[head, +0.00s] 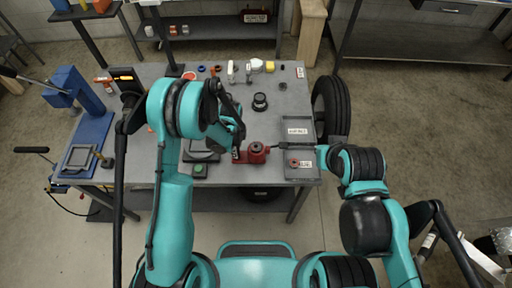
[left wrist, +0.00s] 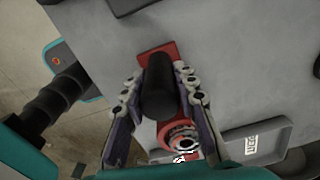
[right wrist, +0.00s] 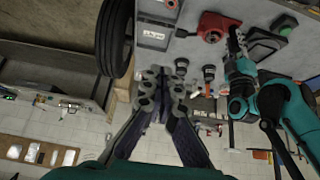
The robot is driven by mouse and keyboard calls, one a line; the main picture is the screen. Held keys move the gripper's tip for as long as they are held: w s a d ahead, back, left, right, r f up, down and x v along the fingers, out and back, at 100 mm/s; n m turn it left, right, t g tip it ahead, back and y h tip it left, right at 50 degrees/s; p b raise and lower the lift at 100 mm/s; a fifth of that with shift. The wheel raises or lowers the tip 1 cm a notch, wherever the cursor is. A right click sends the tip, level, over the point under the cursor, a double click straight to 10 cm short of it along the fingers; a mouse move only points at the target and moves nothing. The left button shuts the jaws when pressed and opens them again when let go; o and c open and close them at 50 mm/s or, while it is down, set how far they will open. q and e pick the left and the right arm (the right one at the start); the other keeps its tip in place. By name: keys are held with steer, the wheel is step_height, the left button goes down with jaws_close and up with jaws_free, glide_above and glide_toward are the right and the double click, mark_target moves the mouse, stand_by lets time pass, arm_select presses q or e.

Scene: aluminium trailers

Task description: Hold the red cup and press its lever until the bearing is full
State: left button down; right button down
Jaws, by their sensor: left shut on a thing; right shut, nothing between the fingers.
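The red cup (head: 258,153) stands near the front edge of the grey bench. It has a red base and a round open part with a metal-looking ring (left wrist: 183,138). A black cylinder (left wrist: 158,88) rises from its base; I cannot tell whether this is the lever. My left gripper (head: 238,154) is shut on the cup, its fingers on both sides of the black cylinder. In the right wrist view the cup (right wrist: 214,27) is beside my left gripper. My right gripper (right wrist: 165,80) is shut and empty, apart from the cup, at the tray side. I cannot make out a separate bearing.
A grey tray (head: 297,130) with labels is right of the cup, with a small red piece (head: 294,163) in it. A black tyre (head: 331,108) stands at the bench's right edge. A blue press (head: 78,98) is at left. Several small parts line the back.

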stand_by(0.7)
steer(key=n+g+y, duration=0.4)
steer(key=n+y, duration=0.1)
glide_above(279, 146)
steer(key=a, duration=0.3)
step_height(279, 146, down, 14)
steer(key=shift+w+r, duration=0.1)
steer(key=shift+d+f, duration=0.45)
steer(key=shift+f, duration=0.95)
steer(key=shift+d+f, duration=0.4)
steer(key=shift+f, duration=1)
steer(key=shift+d+f, duration=0.45)
steer(key=shift+f, duration=0.95)
steer(key=shift+f, duration=0.1)
steer(key=shift+d+f, duration=0.15)
steer(key=shift+f, duration=0.1)
